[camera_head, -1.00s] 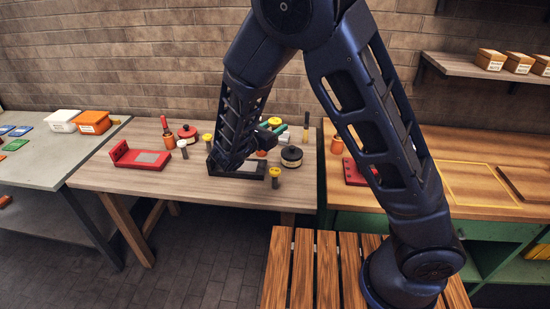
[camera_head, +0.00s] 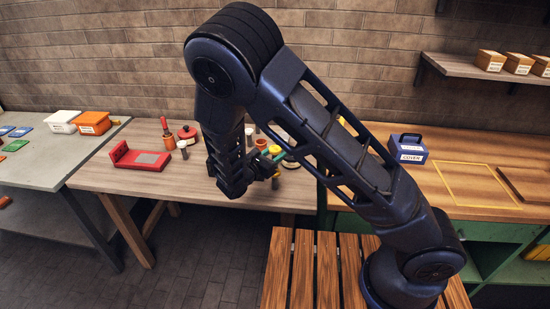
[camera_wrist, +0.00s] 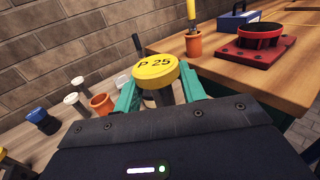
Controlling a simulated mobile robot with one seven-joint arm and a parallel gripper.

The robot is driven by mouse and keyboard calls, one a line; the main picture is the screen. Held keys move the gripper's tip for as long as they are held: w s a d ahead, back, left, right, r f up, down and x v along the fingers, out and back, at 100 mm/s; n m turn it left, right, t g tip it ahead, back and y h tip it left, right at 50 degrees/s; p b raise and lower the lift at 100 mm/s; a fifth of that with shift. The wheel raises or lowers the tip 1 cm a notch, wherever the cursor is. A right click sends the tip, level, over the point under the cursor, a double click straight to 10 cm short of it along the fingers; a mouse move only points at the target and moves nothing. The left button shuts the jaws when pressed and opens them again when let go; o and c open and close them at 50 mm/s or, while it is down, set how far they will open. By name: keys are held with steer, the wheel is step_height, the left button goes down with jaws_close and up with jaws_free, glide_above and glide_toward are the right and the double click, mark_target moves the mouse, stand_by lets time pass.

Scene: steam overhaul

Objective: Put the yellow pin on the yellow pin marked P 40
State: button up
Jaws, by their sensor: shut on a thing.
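My gripper (camera_wrist: 160,90) is shut on a yellow-headed pin (camera_wrist: 157,72). Its round top faces the wrist camera and reads P 25; its grey shaft is between the teal fingers. In the head view my gripper (camera_head: 277,160) is over the right part of the middle wooden table, partly hidden by my arm. A small yellow patch (camera_head: 275,150) shows beside it; I cannot tell which pin it belongs to. A yellow thing (camera_wrist: 5,155) is cut off at the left edge of the wrist view. No P 40 marking is readable in either view.
White-topped pins (camera_wrist: 70,98), a blue-and-black piece (camera_wrist: 40,120) and an orange cup (camera_wrist: 102,105) stand near my gripper. A red fixture (camera_wrist: 232,52) and a blue box (camera_head: 408,148) are on the right bench. A red block (camera_head: 140,157) lies at the table's left.

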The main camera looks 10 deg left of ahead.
steer(key=shift+f, duration=0.7)
steer(key=shift+f, duration=0.1)
steer(key=o, duration=1.3)
steer(key=shift+s+a, duration=0.15)
steer(key=shift+s, duration=0.05)
steer(key=v, duration=1.1)
steer(key=shift+s+a, duration=0.15)
steer(key=shift+s, duration=0.05)
steer(key=shift+w, duration=0.1)
